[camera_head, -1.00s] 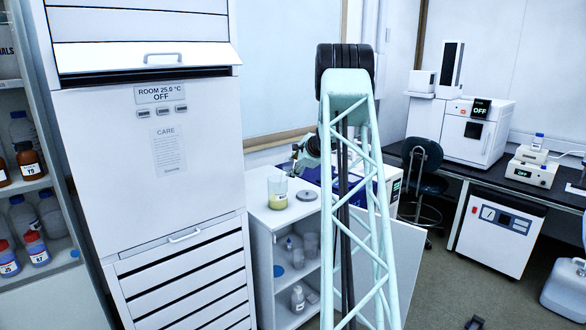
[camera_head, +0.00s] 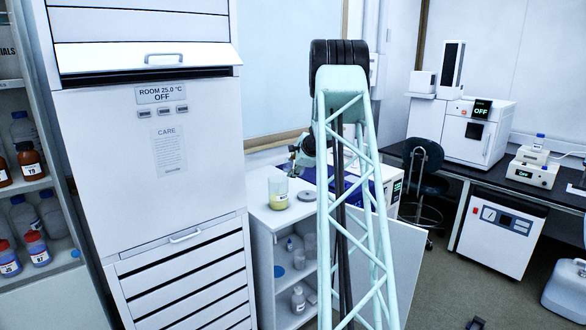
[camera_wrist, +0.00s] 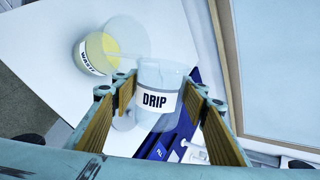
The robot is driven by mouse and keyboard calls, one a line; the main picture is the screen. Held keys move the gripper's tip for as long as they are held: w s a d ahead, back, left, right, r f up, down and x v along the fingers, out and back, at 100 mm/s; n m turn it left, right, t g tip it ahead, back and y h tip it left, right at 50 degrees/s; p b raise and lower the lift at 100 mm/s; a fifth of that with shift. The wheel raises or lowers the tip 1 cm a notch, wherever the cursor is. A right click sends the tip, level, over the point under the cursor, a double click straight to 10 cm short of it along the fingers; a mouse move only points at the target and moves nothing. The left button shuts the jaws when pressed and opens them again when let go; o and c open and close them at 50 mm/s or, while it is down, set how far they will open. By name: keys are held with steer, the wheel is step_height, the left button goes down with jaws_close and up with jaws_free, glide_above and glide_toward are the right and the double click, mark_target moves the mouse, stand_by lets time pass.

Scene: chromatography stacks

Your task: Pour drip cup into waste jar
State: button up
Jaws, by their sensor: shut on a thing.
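The drip cup (camera_wrist: 158,76) is clear, with a white DRIP label, and sits between the fingers of my gripper (camera_wrist: 160,90) in the wrist view. My gripper is shut on it. The waste jar (camera_wrist: 97,52) is clear with yellow contents and a WASTE label, up and left of the cup. A pale streak spans cup and jar; I cannot tell whether it is liquid or glass. In the head view the jar (camera_head: 278,192) stands upright on a white cabinet top, and my gripper (camera_head: 297,160) is above and right of it; the cup cannot be made out there.
A grey round disc (camera_head: 307,196) lies on the cabinet top (camera_head: 268,213) right of the jar. A tall white cabinet (camera_head: 150,170) stands close on the left. A blue-and-white instrument (camera_head: 385,185) is behind my arm on the right.

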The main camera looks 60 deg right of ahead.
stand_by(0.7)
steer(key=shift+w+r+n+g, duration=0.1)
steer(key=shift+r+n+g, duration=0.05)
steer(key=shift+n+g, duration=0.15)
steer(key=shift+a+h, duration=0.1)
steer(key=shift+h, duration=0.3)
steer(key=shift+w+a+g+p, duration=0.1)
steer(key=shift+g+p, duration=0.2)
steer(key=shift+p, duration=0.1)
steer(key=shift+w+a+r+n+g+h+p, duration=0.1)
steer(key=shift+w+a+n+g+h+p, duration=0.2)
steer(key=shift+n+g+h+p, duration=0.65)
stand_by(1.5)
steer(key=shift+s+d+m+t+y, duration=0.1)
steer(key=shift+d+m+t+y, duration=0.05)
steer(key=shift+m+t+y, duration=0.25)
stand_by(0.4)
steer(key=shift+s+d+m+t+y+b, duration=0.25)
steer(key=shift+t+y+b, duration=0.15)
steer(key=shift+b, duration=0.85)
